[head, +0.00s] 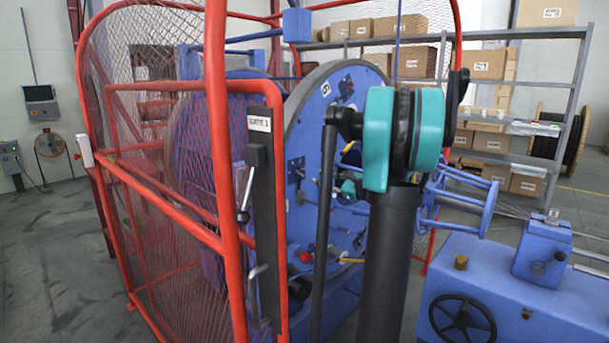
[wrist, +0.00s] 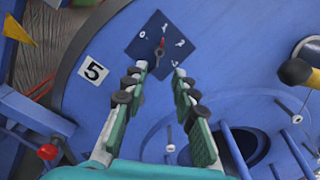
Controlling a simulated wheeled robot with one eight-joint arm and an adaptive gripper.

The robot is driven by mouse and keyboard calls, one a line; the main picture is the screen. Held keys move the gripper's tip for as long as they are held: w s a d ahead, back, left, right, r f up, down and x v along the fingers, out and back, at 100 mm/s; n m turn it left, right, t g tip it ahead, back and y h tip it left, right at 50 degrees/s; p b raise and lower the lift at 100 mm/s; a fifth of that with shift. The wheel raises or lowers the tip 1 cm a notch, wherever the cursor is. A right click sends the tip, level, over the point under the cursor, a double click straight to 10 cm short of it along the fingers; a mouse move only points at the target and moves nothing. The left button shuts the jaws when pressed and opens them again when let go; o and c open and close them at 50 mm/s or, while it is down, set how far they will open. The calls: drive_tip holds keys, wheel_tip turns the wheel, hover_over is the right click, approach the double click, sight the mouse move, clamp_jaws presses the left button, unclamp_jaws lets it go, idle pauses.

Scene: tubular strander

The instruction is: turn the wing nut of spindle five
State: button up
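My gripper (wrist: 160,72) is open and empty in the wrist view. Its two fingers point at a dark blue square plate (wrist: 146,33) on the blue disc. A small pointer-like part with a red tip (wrist: 161,44) stands on the plate, beyond and between the fingertips; I cannot tell for sure that it is the wing nut. White marks surround it. A white label "5" (wrist: 93,71) is left of the plate. In the head view the label (head: 326,89) sits high on the disc (head: 318,130). My gripper there is mostly hidden behind my arm.
A red mesh guard (head: 215,150) with an open gate post (head: 262,170) stands left of my arm. A blue machine box with a handwheel (head: 462,318) is at right. In the wrist view, a red knob (wrist: 48,152) is lower left and a yellow-black part (wrist: 298,73) is at right.

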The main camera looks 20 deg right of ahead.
sight(303, 173)
drive_tip(key=x, duration=0.8)
drive_tip(key=shift+w+a, duration=0.2)
drive_tip(key=shift+w, duration=0.05)
drive_tip(key=shift+c, duration=0.3)
clamp_jaws()
